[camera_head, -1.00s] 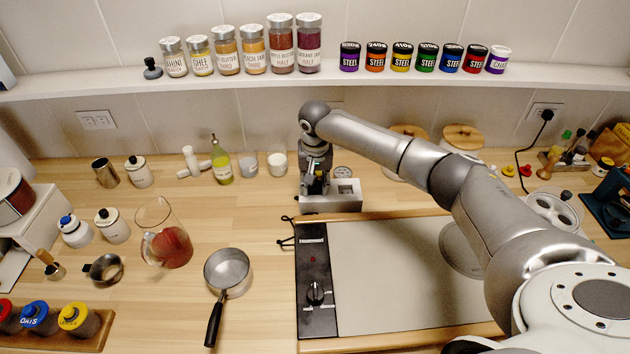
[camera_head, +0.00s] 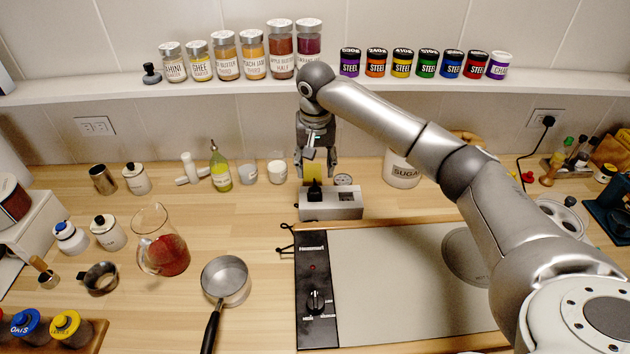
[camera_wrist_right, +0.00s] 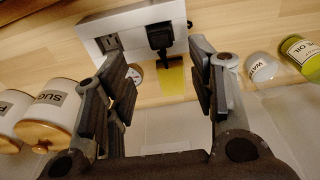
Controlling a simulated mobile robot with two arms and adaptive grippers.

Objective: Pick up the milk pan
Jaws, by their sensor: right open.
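The milk pan (camera_head: 226,279), a grey metal saucepan with a long black handle pointing toward the front, sits on the wooden counter left of the hob. My right gripper (camera_head: 316,170) is open and empty, above a grey outlet box at the back of the counter, well behind and to the right of the pan. In the right wrist view, its two fingers (camera_wrist_right: 166,88) are spread apart with the outlet box and its black plug beyond them. The pan does not show in the wrist view. My left gripper is not in view.
The outlet box (camera_head: 331,204) stands behind the flat hob (camera_head: 410,280). Jars line the shelf (camera_head: 120,92) above. Counter between pan and oil bottle (camera_head: 220,168) is clear.

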